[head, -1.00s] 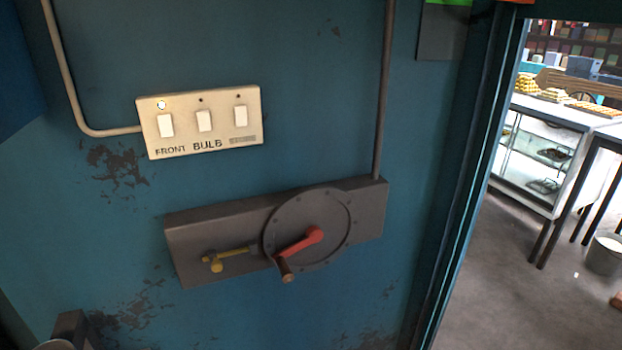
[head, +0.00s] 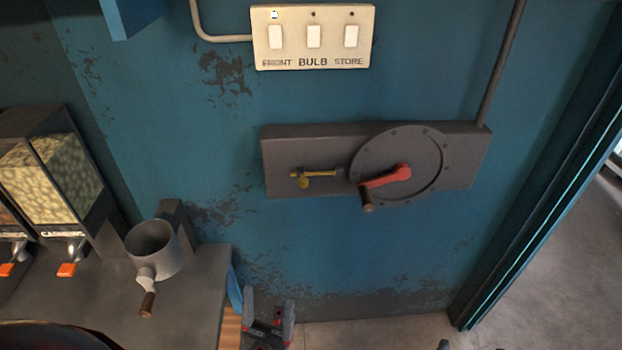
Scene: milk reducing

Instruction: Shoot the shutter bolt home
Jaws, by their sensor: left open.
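The yellow shutter bolt (head: 316,179) lies across the left part of a grey metal plate on the blue wall, its knob hanging down. I cannot tell whether the bolt's tip enters anything. My left gripper (head: 269,312) is at the bottom edge, below and left of the bolt, with its fingers apart and nothing between them. My right gripper cannot be made out; only a small unclear dark tip shows at the bottom edge.
A switch panel (head: 312,50) sits above the plate. A grey counter (head: 190,300) at lower left holds a metal pot-like grinder (head: 153,250) with a crank and glass-fronted dispensers (head: 52,180). A door frame (head: 540,190) stands at right. The wall before the bolt is unobstructed.

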